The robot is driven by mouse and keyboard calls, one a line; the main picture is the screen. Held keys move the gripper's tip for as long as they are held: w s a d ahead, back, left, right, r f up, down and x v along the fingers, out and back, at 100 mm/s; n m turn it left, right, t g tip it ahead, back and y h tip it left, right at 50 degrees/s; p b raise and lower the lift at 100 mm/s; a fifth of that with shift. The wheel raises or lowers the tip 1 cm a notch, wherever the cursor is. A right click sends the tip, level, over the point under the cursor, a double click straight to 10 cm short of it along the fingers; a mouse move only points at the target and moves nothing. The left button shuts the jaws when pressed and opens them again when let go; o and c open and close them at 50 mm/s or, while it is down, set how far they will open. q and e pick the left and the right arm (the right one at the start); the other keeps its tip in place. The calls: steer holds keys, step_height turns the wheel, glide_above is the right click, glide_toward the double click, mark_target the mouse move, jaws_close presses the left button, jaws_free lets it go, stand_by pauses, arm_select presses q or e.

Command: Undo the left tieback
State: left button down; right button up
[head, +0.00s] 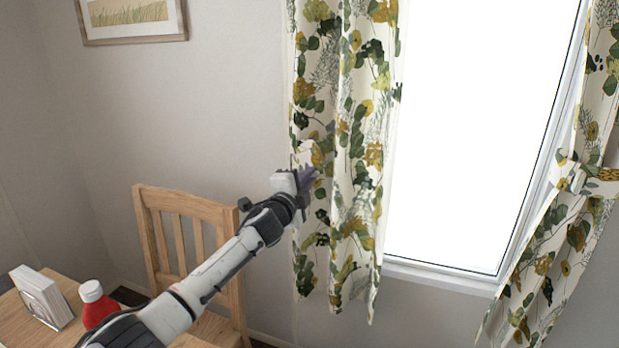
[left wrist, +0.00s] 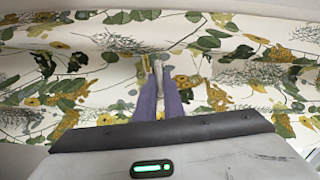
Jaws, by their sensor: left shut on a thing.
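The left curtain (head: 345,230), cream with green and mustard leaves, hangs nearly straight down beside the window, not gathered at the middle. My left gripper (head: 308,177) is at its left edge, at mid height. In the left wrist view my left gripper (left wrist: 160,90) has its purple fingers close together on a thin pale strip with a yellowish edge, which looks like the end of the left tieback (left wrist: 157,70). The rest of the tieback is hard to tell from the curtain's print. My right gripper is not in view.
The right curtain (head: 545,260) is drawn aside by its tieback (head: 606,174). The bright window (head: 470,130) lies between the curtains. A wooden chair (head: 160,230), a red bottle (head: 97,305) and a napkin holder (head: 42,298) on a table are at lower left.

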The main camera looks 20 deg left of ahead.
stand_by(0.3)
arm_select(q)
steer(key=c, duration=1.9)
jaws_free()
steer(key=shift+o, duration=0.2)
steer(key=shift+s, duration=0.15)
steer(key=s, duration=1)
steer(key=shift+p, duration=0.3)
steer(key=s+d+f+n+g+h, duration=0.1)
steer(key=s+d+f+n+g, duration=0.25)
steer(key=s+f, duration=0.75)
steer(key=s+d+f+n+g+h, duration=0.1)
steer(key=s+d+f+n+g, duration=0.35)
steer(key=f, duration=1.05)
steer(key=s+d+f+n, duration=0.1)
steer(key=s+f, duration=0.3)
steer(key=s, duration=0.4)
steer(key=s+d+f+n+g, duration=0.1)
steer(key=s+f+n, duration=0.2)
steer(key=s, duration=0.6)
steer(key=s+d+f+n, duration=0.1)
steer(key=s+f, duration=0.3)
steer(key=s, duration=0.5)
steer(key=shift+d+f+n, duration=0.3)
steer(key=shift+d+n, duration=0.05)
steer(key=shift+n, duration=0.15)
